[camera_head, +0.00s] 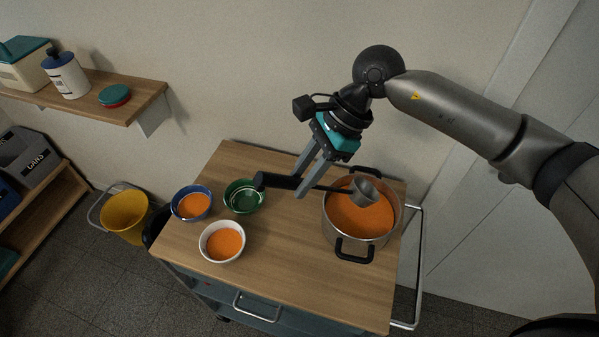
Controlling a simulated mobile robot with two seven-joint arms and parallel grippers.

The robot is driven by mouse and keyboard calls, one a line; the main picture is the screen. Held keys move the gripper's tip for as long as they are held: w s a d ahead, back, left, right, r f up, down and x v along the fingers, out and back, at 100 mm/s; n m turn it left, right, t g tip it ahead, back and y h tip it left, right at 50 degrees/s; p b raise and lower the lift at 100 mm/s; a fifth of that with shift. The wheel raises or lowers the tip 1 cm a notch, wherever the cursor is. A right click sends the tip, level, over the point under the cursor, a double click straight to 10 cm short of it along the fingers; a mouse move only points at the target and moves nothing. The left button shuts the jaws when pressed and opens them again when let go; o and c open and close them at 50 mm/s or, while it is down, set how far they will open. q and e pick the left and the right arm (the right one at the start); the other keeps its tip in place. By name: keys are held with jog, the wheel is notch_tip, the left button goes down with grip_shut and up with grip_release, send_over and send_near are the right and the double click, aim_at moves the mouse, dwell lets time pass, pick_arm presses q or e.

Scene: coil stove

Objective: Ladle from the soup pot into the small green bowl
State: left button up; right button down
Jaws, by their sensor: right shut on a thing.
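The soup pot (343,233) stands on the right of the wooden cart top and holds orange soup (358,215). My right gripper (303,186) is shut on the black handle of the ladle (367,191). The ladle's grey cup shows over the pot's opening, above the soup; its contents cannot be told. The handle runs left, its thick end near the right rim of the small green bowl (243,197). The green bowl's inside shows green, with no orange soup visible. My left gripper is not in view.
A blue bowl (192,203) and a white bowl (222,242), both with orange soup, stand beside the green bowl. The cart top (290,270) is clear at the front middle. A wall shelf (130,98) and a yellow bucket (124,213) are at left.

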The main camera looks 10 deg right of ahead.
jog(key=shift+d+f+b, duration=0.35)
jog(key=shift+f+b, duration=0.15)
jog(key=shift+f, duration=0.4)
jog(key=shift+d+f+b, duration=0.3)
jog(key=shift+f+b, duration=0.15)
jog(key=shift+f, duration=0.45)
jog(key=shift+d+f+b, duration=0.55)
jog(key=shift+f+b, duration=1.25)
jog(key=shift+f, duration=1.4)
jog(key=shift+a+r+p, duration=0.2)
jog(key=shift+r+p, duration=0.7)
jog(key=shift+r, duration=0.35)
jog(key=shift+a+r+p, duration=0.25)
jog(key=shift+r+p, duration=0.6)
jog(key=shift+r, duration=0.35)
jog(key=shift+a+r+p, duration=0.2)
jog(key=shift+r+p, duration=0.7)
jog(key=shift+r, duration=0.35)
jog(key=a+h, duration=0.1)
jog(key=h, duration=0.1)
jog(key=a+f+h, duration=0.2)
jog(key=h, duration=0.1)
jog(key=shift+s+a+f+t+h, duration=0.15)
jog(key=shift+a+t+h, duration=0.15)
jog(key=shift+a, duration=0.05)
